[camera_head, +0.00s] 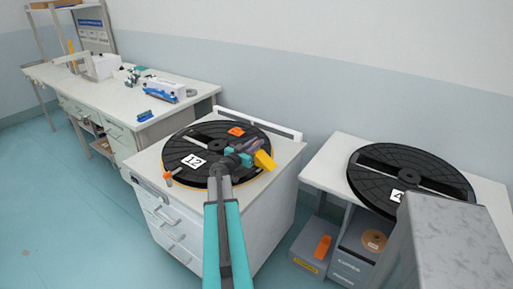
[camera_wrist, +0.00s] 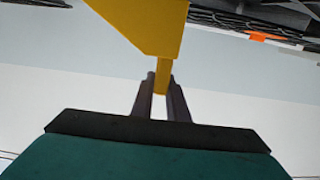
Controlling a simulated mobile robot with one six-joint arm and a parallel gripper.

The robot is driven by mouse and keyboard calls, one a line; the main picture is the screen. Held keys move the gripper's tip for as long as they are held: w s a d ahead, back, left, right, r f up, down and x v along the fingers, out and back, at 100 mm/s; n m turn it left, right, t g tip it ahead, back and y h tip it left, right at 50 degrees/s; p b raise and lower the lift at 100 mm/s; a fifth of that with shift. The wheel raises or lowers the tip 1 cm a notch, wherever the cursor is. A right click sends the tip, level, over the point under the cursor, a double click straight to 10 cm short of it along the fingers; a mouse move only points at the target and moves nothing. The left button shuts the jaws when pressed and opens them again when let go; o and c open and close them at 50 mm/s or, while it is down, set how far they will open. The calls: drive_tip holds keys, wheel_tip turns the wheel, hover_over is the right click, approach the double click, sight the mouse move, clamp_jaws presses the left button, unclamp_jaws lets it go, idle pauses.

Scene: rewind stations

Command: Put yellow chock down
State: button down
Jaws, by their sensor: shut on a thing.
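The yellow chock (camera_head: 265,160) is held in my gripper (camera_head: 245,147), above the right part of the black reel marked 12 (camera_head: 200,142). In the wrist view the chock (camera_wrist: 145,25) shows as a wedge with a narrow tab, and the two dark fingers of my gripper (camera_wrist: 161,92) are shut on that tab. I cannot tell exactly how high the chock is above the reel or cabinet top.
The reel lies on a white cabinet (camera_head: 275,190) with drawers. An orange block (camera_head: 236,131) is on the reel, and an orange-handled item (camera_head: 168,175) is at its left. A second black reel (camera_head: 400,170) is on the right station. A workbench (camera_head: 100,92) stands at the back left.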

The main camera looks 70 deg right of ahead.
drive_tip(key=shift+r+b, duration=0.55)
drive_tip(key=shift+r, duration=0.75)
drive_tip(key=shift+a+r, duration=0.3)
drive_tip(key=s+a+r+b, duration=0.1)
drive_tip(key=a+b, duration=0.1)
drive_tip(key=a, duration=1.1)
drive_tip(key=shift+s+r, duration=0.2)
drive_tip(key=shift+r, duration=0.05)
drive_tip(key=shift+a+r+p, duration=0.1)
drive_tip(key=shift+p, duration=1.15)
drive_tip(key=a+p, duration=0.1)
drive_tip(key=p, duration=0.5)
drive_tip(key=shift+a+p, duration=0.2)
drive_tip(key=shift+p, duration=0.1)
drive_tip(key=shift+s+a+p, duration=0.15)
drive_tip(key=shift+a+p, duration=0.2)
drive_tip(key=shift+p, duration=0.85)
